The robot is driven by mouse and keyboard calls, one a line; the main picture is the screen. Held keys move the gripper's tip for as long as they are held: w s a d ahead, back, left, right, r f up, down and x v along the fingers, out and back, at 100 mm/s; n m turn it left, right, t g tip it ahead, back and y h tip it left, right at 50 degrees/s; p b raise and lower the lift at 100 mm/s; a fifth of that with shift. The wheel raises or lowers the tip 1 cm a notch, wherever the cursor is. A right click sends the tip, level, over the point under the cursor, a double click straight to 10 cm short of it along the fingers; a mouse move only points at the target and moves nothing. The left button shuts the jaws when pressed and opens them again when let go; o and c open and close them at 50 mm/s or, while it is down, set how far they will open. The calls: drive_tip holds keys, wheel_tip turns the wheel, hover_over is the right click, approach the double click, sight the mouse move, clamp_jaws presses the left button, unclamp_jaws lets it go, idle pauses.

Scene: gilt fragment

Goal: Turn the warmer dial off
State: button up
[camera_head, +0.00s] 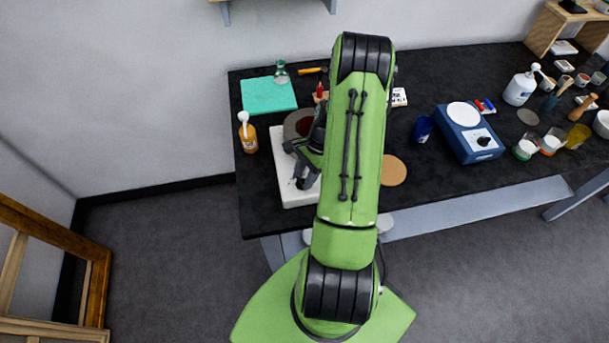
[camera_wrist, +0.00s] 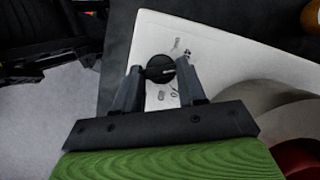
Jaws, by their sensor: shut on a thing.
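The warmer is a white box (camera_head: 296,193) at the front left of the dark table, with a round grey plate (camera_head: 297,124) on its back part. It also shows in the wrist view (camera_wrist: 240,62). Its black dial (camera_wrist: 160,69) has a pale pointer line that lies roughly crosswise in the wrist view. My gripper (camera_wrist: 161,82) is over the front of the warmer, with one finger on each side of the dial, shut on it. In the head view my gripper (camera_head: 301,180) partly hides the dial, and my green arm covers the area to the right.
An orange pump bottle (camera_head: 248,138) stands left of the warmer. A cork disc (camera_head: 392,170) and a blue device (camera_head: 468,133) are to the right.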

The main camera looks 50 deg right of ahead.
drive_tip(key=n, duration=0.1)
drive_tip(key=n+g+b, duration=0.1)
drive_tip(key=n, duration=0.1)
drive_tip(key=n+g, duration=0.1)
drive_tip(key=n, duration=0.1)
drive_tip(key=shift+w, duration=0.25)
drive_tip(key=shift+w+n+g+h+b, duration=0.1)
drive_tip(key=shift+n+g+h+b, duration=0.3)
drive_tip(key=shift+n, duration=0.85)
drive_tip(key=shift+n+g+h+b, duration=0.2)
drive_tip(key=shift+n+g+b, duration=0.25)
drive_tip(key=shift+n, duration=0.8)
drive_tip(key=shift+a, duration=0.1)
drive_tip(key=o, duration=1.1)
drive_tip(key=shift+c, duration=0.2)
drive_tip(key=p+v, duration=0.1)
drive_tip(key=v, duration=1.4)
drive_tip(key=shift+r, duration=0.35)
drive_tip(key=shift+w, duration=0.15)
